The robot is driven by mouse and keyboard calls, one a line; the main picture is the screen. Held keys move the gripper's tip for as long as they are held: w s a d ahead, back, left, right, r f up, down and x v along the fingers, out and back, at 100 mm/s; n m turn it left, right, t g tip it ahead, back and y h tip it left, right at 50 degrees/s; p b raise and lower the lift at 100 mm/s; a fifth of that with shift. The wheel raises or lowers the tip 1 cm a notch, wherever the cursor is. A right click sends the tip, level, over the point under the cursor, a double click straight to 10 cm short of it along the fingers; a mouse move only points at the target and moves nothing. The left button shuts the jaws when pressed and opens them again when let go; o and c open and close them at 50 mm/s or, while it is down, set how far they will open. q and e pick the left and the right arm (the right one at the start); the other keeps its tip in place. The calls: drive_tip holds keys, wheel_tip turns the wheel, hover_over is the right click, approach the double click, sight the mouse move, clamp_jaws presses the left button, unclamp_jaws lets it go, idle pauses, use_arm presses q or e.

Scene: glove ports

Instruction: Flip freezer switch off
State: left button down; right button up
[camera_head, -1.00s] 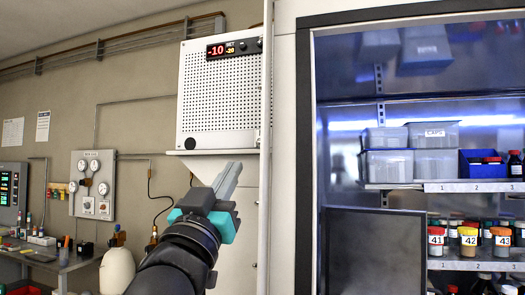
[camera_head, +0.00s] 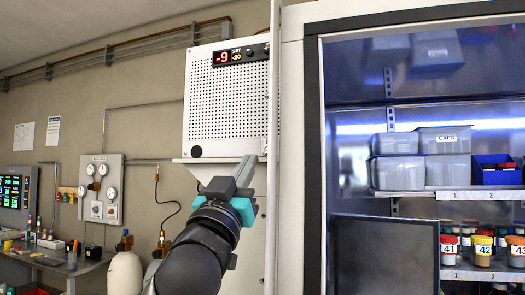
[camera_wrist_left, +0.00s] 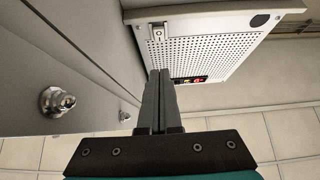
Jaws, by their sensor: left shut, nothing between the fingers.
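The freezer control unit (camera_head: 225,105) is a white perforated box on the wall, with a red display (camera_head: 231,56) reading -9 and a set value of -20. A small light switch plate (camera_head: 264,146) is at its lower right corner, partly hidden by my gripper. It shows more clearly in the left wrist view (camera_wrist_left: 157,33), where its position is too small to tell. My left gripper (camera_head: 248,164) is shut and empty, its fingertips just below that corner. In the left wrist view its shut fingers (camera_wrist_left: 160,74) point towards the unit; contact cannot be told. My right gripper is not in view.
A white vertical panel edge (camera_head: 273,120) stands close to the right of my gripper. The freezer's dark door frame (camera_head: 313,170) and shelves with grey boxes (camera_head: 397,174) and jars are further right. A gauge panel (camera_head: 101,189) hangs at left.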

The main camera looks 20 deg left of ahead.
sight(263, 155)
use_arm(q)
drive_tip(key=shift+w+d+r+p, duration=0.1)
drive_tip(key=shift+w+r+p, duration=0.3)
drive_tip(key=shift+w, duration=1)
drive_tip(key=shift+w+a+r+p, duration=0.1)
drive_tip(key=shift+w+r+p, duration=0.3)
drive_tip(key=shift+w, duration=1.05)
drive_tip(key=shift+w+d+r+p, duration=0.15)
drive_tip(key=shift+w+r, duration=0.4)
drive_tip(key=shift+w, duration=0.85)
drive_tip(key=t+b, duration=0.1)
drive_tip(key=b, duration=0.3)
drive_tip(key=shift+w+f, duration=0.35)
drive_tip(key=shift+r, duration=0.2)
drive_tip(key=shift+p, duration=0.3)
